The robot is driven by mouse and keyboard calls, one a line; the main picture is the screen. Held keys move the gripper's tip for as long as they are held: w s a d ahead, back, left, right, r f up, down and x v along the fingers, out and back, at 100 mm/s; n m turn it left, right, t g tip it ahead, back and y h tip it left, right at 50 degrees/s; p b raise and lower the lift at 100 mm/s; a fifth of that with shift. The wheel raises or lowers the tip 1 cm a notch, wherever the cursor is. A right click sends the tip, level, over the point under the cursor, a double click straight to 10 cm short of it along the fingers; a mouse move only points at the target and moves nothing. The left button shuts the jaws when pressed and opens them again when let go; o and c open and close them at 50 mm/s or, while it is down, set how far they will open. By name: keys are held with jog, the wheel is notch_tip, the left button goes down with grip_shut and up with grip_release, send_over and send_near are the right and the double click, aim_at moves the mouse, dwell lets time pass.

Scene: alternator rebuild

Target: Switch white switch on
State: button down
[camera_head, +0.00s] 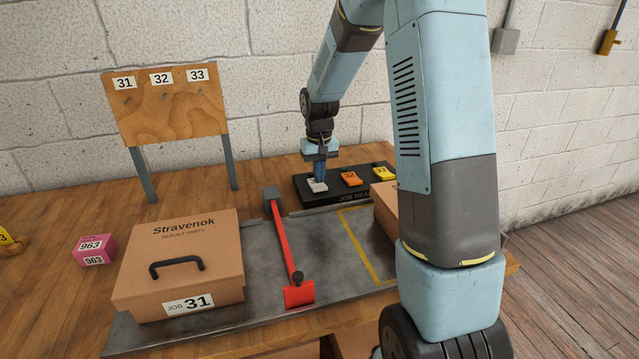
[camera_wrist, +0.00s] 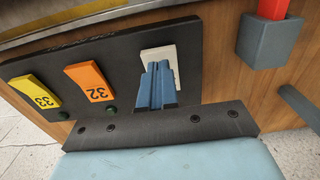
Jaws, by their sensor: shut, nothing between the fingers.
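The white switch (camera_head: 316,187) is at the left end of the black switch panel (camera_head: 336,201) at the back of the bench. My gripper (camera_head: 321,178) is shut and empty, pointing down at the white switch. In the wrist view the blue fingertips (camera_wrist: 160,68) overlap the near part of the white switch (camera_wrist: 168,53) and hide some of it, including any number. They are at or very close to its surface; I cannot tell whether they press on it. Which way the switch is tilted is not clear.
An orange switch 32 (camera_wrist: 90,82) and a yellow switch 33 (camera_wrist: 36,92) sit beside it on the panel. A wooden board (camera_head: 165,105) rises behind.

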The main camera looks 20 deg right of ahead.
aim_at(320, 187)
jog(key=shift+f, duration=0.9)
dwell(0.6)
jog(key=shift+r, duration=3.55)
jog(key=s+r+t, duration=0.3)
jog(key=s+r, duration=1.1)
jog(key=s, duration=0.1)
jog(key=s+r+t, duration=0.2)
jog(key=s+r, duration=0.1)
jog(key=s, duration=1.3)
jog(key=shift+d+t, duration=0.3)
jog(key=shift+d, duration=0.05)
